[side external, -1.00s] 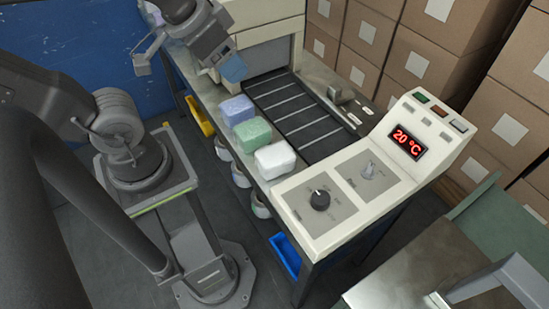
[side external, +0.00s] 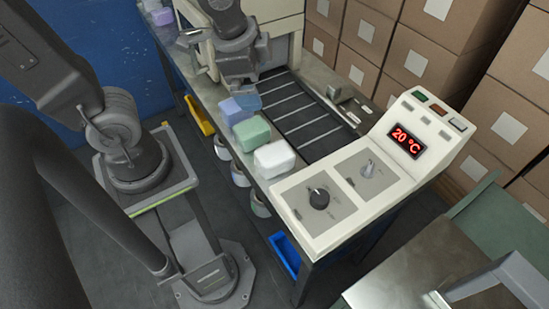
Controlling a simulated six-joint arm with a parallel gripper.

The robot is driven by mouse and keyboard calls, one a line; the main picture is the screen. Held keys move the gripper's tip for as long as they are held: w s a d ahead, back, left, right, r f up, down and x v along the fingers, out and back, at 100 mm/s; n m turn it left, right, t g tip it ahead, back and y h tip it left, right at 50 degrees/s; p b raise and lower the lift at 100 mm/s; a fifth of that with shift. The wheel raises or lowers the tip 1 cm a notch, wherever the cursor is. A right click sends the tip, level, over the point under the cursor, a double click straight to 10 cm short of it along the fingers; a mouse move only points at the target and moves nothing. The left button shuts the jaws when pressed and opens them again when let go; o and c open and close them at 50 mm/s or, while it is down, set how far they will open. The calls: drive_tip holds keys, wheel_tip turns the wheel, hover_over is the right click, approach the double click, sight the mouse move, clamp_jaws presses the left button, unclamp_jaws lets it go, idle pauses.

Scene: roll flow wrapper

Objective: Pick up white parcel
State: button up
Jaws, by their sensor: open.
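The white parcel (side external: 274,159) sits on the near side of the wrapper's bench, beside the conveyor belt and close to the control panel. It is a rounded block, upright and fully in view. My gripper (side external: 246,100) is above the bench, to the upper left of the white parcel and apart from it. It is over the blue-purple parcel (side external: 231,111) and partly hides it. The gripper is open, and I see nothing held in it.
A green parcel (side external: 252,133) stands between the blue-purple and white ones. The dark belt (side external: 308,122) runs behind them. The cream control panel (side external: 327,200) rises just right of the white parcel. More parcels (side external: 163,22) lie at the far left end.

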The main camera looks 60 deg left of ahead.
sight(275, 153)
drive_tip(key=w+f+m+g, duration=0.1)
drive_tip(key=f+m, duration=0.3)
drive_tip(key=f, duration=0.2)
drive_tip(key=w+d+f+m+g+y, duration=0.1)
drive_tip(key=f+m, duration=0.2)
drive_tip(key=f, duration=0.4)
drive_tip(key=w+d+f+m+g, duration=0.1)
drive_tip(key=f+m, duration=0.3)
drive_tip(key=f, duration=0.2)
drive_tip(key=shift+w+d+f+m, duration=0.25)
drive_tip(key=shift+w+f+m, duration=0.05)
drive_tip(key=shift+w+a+f, duration=0.1)
drive_tip(key=shift+a+f, duration=0.15)
drive_tip(key=shift+f, duration=0.6)
drive_tip(key=shift+s+a+f, duration=0.1)
drive_tip(key=shift+a+f, duration=0.15)
drive_tip(key=shift+f, duration=0.55)
drive_tip(key=shift+w+a+f, duration=0.1)
drive_tip(key=shift+a+f, duration=0.15)
drive_tip(key=shift+f, duration=0.6)
drive_tip(key=shift+c, duration=0.2)
drive_tip(key=c, duration=0.8)
drive_tip(key=shift+r, duration=0.1)
